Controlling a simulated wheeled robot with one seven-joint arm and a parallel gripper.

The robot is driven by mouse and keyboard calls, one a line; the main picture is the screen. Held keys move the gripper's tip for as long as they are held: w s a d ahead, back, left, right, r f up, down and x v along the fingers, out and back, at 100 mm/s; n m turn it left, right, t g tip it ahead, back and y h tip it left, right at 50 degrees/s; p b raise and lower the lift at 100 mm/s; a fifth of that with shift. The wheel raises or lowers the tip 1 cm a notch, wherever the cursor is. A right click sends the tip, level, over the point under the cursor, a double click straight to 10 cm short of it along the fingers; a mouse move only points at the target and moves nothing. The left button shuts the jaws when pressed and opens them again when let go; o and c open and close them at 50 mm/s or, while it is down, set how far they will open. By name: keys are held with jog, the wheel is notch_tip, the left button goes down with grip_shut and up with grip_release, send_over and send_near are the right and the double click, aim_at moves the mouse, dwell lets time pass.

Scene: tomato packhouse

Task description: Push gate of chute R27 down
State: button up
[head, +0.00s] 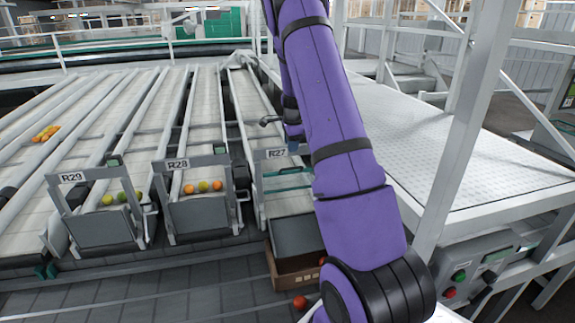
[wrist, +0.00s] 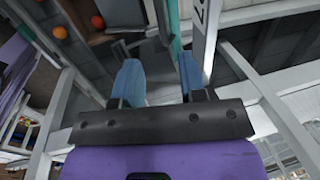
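Chute R27 is marked by its label (head: 277,154), on a frame partly hidden by my purple arm. Its grey gate panel (head: 297,236) sits lower than those of its neighbours, sloping out over a cardboard box (head: 283,276). No fruit shows on the visible part of its bed. My gripper is mostly hidden behind my arm in the head view, near the R27 label. In the wrist view my gripper (wrist: 160,80) is open, its two blue fingers apart with nothing held. A teal strip (wrist: 173,22) and part of a label (wrist: 204,14) lie just beyond the fingers.
Chutes R28 (head: 178,164) and R29 (head: 72,178) have upright gates with fruit behind them. A red tomato (head: 300,302) lies near the box. A metal platform (head: 470,150), a white post (head: 462,130) and a button panel (head: 470,280) stand right of my arm.

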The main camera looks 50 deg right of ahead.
jog(key=f, duration=0.3)
jog(key=w+f, duration=0.1)
jog(key=f, duration=0.3)
jog(key=d+f, duration=0.1)
jog(key=f, duration=0.2)
jog(key=shift+w+f, duration=0.3)
jog(key=shift+w, duration=0.1)
jog(key=shift+c, duration=0.5)
grip_shut()
